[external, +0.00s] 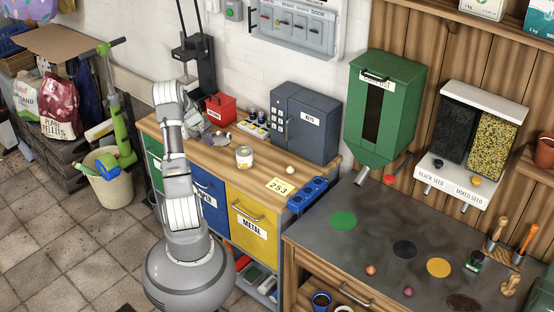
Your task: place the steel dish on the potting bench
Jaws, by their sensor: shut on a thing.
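My arm rises beside the wooden workbench, and my gripper (203,129) is over the bench's left part, small and partly hidden by my own arm. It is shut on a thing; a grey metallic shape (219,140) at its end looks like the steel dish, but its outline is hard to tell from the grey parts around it. The potting bench (370,230) is the dark-topped bench at the right, well apart from my gripper. Its top carries a green disc (343,220), a black disc (404,249) and a yellow disc (439,268).
A grey key box (305,125) stands behind. The green compost dispenser (385,100) and seed dispenser (468,145) overhang the potting bench's back.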

